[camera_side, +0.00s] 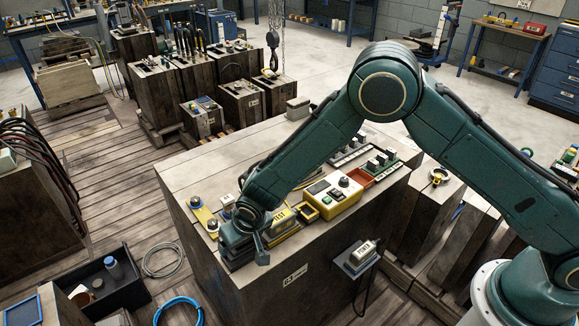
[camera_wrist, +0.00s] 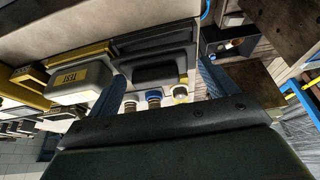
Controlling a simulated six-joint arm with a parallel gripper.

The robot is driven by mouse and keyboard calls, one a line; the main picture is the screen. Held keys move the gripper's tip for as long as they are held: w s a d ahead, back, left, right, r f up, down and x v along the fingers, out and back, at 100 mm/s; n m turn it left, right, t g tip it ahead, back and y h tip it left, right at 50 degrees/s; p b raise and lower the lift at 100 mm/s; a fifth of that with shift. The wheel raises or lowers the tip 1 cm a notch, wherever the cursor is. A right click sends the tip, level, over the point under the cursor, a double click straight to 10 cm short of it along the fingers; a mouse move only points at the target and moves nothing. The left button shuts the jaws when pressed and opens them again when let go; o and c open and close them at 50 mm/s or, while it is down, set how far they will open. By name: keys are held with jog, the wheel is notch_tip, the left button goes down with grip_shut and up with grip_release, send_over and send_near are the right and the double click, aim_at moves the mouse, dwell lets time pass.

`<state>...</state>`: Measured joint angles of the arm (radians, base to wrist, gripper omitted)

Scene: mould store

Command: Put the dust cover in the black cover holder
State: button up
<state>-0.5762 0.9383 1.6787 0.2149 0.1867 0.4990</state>
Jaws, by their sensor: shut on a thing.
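My gripper (camera_wrist: 158,88) is low over the front left end of the wooden block top; it also shows in the side view (camera_side: 248,243). Its two blue-grey fingers are shut on a dark grey cover with a black panel, which I take as the dust cover (camera_wrist: 150,58). A black rimmed piece, seemingly the cover holder (camera_wrist: 140,38), lies right against the cover in the wrist view. Dark layered edges (camera_side: 237,262) show under my gripper in the side view. My gripper hides most of both there, and I cannot tell whether the cover sits inside the holder.
A grey box labelled TEST (camera_wrist: 72,84) stands close beside one finger. Small round knobs (camera_wrist: 154,99) are near the fingers. A yellow control box (camera_side: 333,197) and a red tray (camera_side: 361,178) stand to the right. The block's back left top is clear.

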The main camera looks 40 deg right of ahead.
notch_tip(320, 180, up, 5)
jog(key=shift+r, duration=0.1)
jog(key=shift+a, duration=0.25)
jog(key=shift+s+a+h, duration=0.1)
jog(key=shift+a+h, duration=0.05)
jog(key=shift+h, duration=0.15)
jog(key=c, duration=0.4)
jog(key=shift+o, duration=0.3)
jog(key=shift+f, duration=2.55)
